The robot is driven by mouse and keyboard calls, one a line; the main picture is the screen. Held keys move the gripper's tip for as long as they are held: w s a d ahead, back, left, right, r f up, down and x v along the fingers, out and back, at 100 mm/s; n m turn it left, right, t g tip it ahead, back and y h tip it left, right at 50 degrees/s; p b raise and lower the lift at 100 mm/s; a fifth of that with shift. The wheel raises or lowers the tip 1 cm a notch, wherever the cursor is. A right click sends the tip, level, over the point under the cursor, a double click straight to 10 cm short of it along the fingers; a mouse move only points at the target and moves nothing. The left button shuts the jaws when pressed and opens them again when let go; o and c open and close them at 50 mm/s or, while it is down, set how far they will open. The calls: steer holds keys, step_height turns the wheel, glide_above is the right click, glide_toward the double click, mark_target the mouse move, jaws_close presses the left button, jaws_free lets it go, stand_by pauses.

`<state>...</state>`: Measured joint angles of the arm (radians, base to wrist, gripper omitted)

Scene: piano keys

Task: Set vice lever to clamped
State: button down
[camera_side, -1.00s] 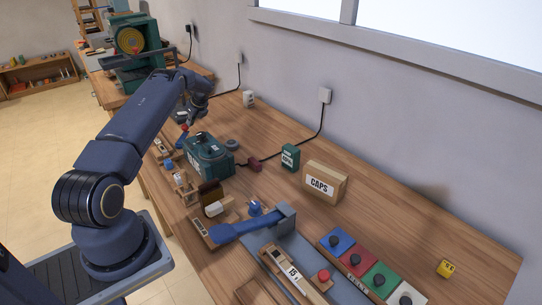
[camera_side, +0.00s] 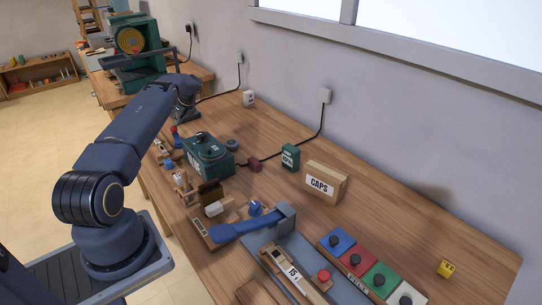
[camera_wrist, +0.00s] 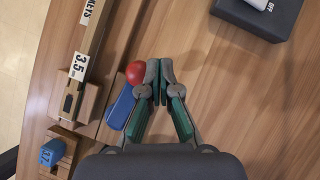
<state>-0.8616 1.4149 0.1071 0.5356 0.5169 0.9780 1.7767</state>
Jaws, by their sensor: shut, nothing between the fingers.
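A blue lever with a red ball knob (camera_wrist: 135,72) shows in the wrist view, with its blue arm (camera_wrist: 121,107) running down and left from the knob. It is the lever nearest my gripper, but I see no vice label on it. My gripper (camera_wrist: 161,66) is shut and empty, with its fingertips just right of the red knob. I cannot tell whether the left finger touches it. In the side view the small blue lever (camera_side: 177,141) with its red knob stands near the left edge of the bench, close to my wrist; my fingertips are not clear there.
A wooden piece marked 3.5 (camera_wrist: 78,67) lies left of the lever. A dark grey box marked OFF (camera_wrist: 262,17) is at upper right. A green machine (camera_side: 208,155) and a CAPS box (camera_side: 325,182) stand along the bench. Bare wood lies right of my gripper.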

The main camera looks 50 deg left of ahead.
stand_by(0.5)
steer(key=v, duration=1.2)
